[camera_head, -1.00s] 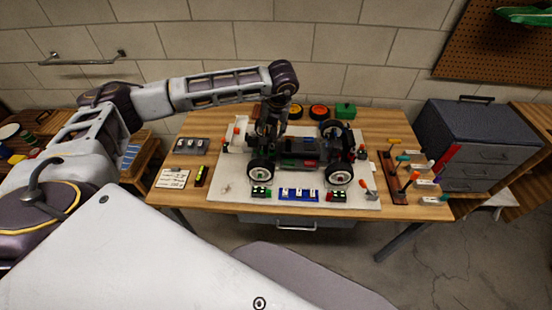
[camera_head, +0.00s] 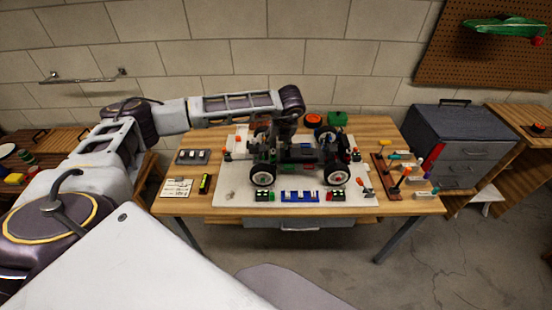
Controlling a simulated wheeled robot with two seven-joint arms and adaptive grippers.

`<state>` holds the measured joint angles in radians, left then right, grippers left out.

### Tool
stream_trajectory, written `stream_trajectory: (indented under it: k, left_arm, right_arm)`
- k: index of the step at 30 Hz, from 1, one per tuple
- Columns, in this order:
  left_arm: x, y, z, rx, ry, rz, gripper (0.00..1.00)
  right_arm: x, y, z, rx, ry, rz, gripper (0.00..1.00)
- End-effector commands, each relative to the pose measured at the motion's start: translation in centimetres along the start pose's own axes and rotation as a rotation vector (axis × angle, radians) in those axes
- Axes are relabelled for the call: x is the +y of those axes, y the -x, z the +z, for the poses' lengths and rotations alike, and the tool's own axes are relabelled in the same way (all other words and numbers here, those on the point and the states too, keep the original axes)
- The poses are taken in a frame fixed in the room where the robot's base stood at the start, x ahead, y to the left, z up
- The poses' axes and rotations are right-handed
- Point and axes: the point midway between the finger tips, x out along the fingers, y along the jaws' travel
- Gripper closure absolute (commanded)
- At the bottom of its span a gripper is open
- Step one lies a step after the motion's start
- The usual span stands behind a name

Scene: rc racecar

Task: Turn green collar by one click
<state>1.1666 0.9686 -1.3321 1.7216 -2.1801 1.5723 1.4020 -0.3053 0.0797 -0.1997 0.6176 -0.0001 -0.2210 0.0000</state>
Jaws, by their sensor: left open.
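The RC racecar (camera_head: 296,156), a dark chassis with black tyres and white rims, stands on a white mat (camera_head: 234,192) in the middle of the wooden table. Small green parts show on the car, but they are too small to tell which is the green collar. My left gripper (camera_head: 279,141) points down over the left part of the car, and its arm comes in from the left. It is open, with its fingertips blurred against the dark chassis; I cannot tell whether they touch anything. My right gripper is not in view.
A blue rack (camera_head: 299,196) and small green-black blocks (camera_head: 265,195) lie along the mat's front. A tool rack (camera_head: 387,178) stands at the right. A grey tray (camera_head: 193,157) lies at the left.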

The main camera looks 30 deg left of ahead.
Motion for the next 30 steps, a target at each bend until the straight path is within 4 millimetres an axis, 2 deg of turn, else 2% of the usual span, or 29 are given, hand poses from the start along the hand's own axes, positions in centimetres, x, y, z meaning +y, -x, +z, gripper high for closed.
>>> stream_trajectory:
  k: [18,30]
  left_arm:
    - [-0.5,-0.1,0.7,-0.021,0.248,-0.026,0.52]
    - [-0.5,-0.1,0.7,-0.020,0.276,-0.025,0.52]
  right_arm:
    - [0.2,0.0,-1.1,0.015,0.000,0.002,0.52]
    - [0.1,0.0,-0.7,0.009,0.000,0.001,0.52]
